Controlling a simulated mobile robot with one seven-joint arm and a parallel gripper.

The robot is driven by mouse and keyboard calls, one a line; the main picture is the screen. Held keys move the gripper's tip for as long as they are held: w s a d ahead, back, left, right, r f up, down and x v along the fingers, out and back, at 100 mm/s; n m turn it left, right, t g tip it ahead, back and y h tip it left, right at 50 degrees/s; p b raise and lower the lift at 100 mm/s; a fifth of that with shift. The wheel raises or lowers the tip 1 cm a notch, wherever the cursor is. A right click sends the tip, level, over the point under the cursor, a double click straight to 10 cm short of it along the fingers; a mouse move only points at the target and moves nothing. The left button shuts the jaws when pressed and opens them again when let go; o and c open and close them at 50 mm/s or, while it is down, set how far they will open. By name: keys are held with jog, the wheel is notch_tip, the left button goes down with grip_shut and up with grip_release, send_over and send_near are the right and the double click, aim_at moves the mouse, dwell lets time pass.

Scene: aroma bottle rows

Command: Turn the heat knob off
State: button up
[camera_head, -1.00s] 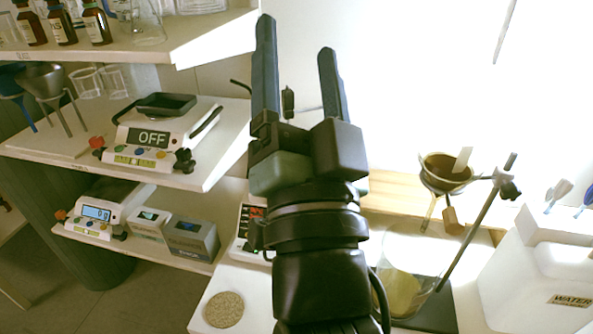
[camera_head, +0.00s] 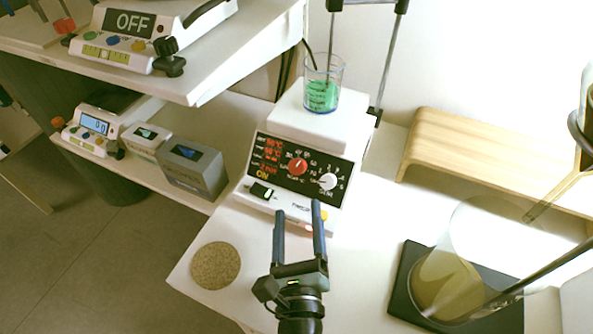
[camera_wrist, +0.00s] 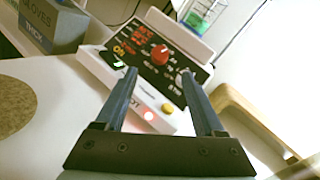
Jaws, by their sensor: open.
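A white hotplate stirrer (camera_head: 318,128) stands on the white counter with a black front panel. Its red knob (camera_head: 297,166) is at the panel's middle, with a white knob (camera_head: 327,181) to its right. Red digits and a yellow "ON" show on the panel's left. The red knob also shows in the wrist view (camera_wrist: 160,54). My gripper (camera_head: 299,208) is open and empty, just in front of the hotplate's lower edge. In the wrist view, its fingers (camera_wrist: 160,76) point at the panel, apart from the red knob. A beaker (camera_head: 322,84) with green contents stands on the hotplate.
A round cork mat (camera_head: 215,265) lies on the counter to the left. A large glass vessel (camera_head: 450,270) on a black base (camera_head: 405,290) stands at right, before a wooden stand (camera_head: 470,150). Shelves with scales (camera_head: 125,40) and boxes (camera_head: 192,168) are at left.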

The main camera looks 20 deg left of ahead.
aim_at(297, 170)
jog(key=p+x, duration=0.1)
jog(key=x, duration=0.8)
jog(key=shift+w+a, duration=0.1)
jog(key=shift+w, duration=0.1)
grip_shut()
